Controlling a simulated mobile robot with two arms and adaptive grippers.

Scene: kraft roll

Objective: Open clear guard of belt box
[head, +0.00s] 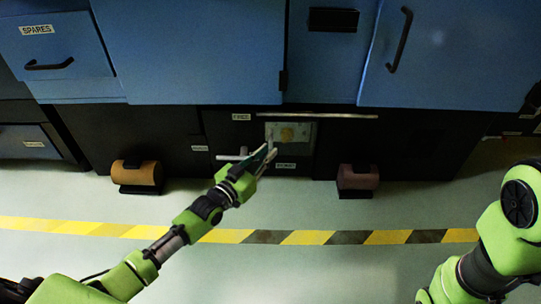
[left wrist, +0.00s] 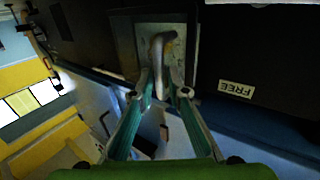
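The belt box is a dark low cabinet front with a pale, see-through guard plate (head: 300,131) at its middle. A round yellowish shape shows through the plate. My left gripper (head: 268,153) is in front of the plate's lower left part. In the left wrist view its two fingers (left wrist: 162,78) reach either side of a bent grey handle (left wrist: 157,52) in front of the plate (left wrist: 127,40). A gap shows beside the right finger, so the gripper looks open around the handle. My right arm is at the right edge; its gripper is out of view.
Blue cabinets (head: 190,50) overhang the dark fronts. A thin pale bar (head: 320,115) runs above the guard. An orange roll (head: 136,173) and a reddish roll (head: 358,177) stand low on either side. A yellow-black floor stripe (head: 305,238) crosses the clear floor.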

